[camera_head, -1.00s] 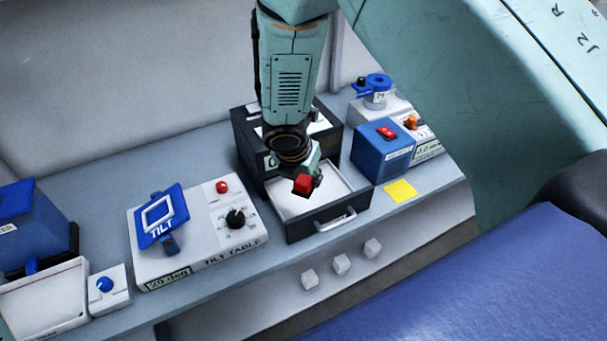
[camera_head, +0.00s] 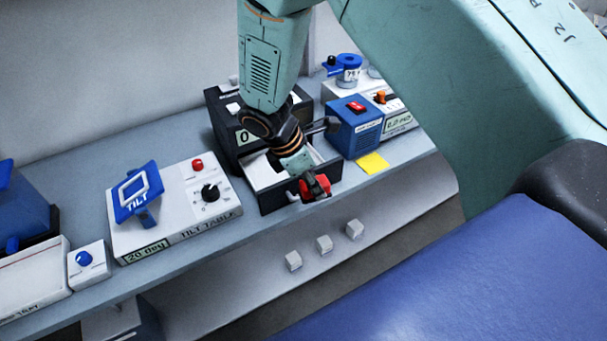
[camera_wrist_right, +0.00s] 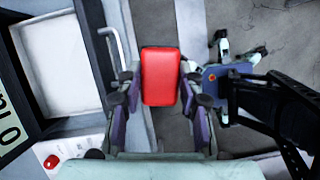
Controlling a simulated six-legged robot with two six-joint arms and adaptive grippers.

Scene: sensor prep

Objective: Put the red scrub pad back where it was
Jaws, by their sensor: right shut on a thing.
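The red scrub pad (camera_head: 322,190) is held between the fingers of my right gripper (camera_head: 313,184), in front of and above the drawer's front edge. In the right wrist view the red pad (camera_wrist_right: 160,76) fills the gap between the fingers, with grey floor behind it. The open drawer (camera_head: 272,203) of a dark cabinet (camera_head: 222,122) is partly hidden by my right arm. In the right wrist view the white drawer floor (camera_wrist_right: 60,65) looks empty where visible, and the pad is outside it, beyond the handle (camera_wrist_right: 118,50). My left gripper is not seen in the head view.
The tilt table (camera_head: 175,215) stands left of the drawer. A blue box with a red switch (camera_head: 352,130) and a yellow note (camera_head: 372,163) are to the right. The bench top before the yellow note is clear.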

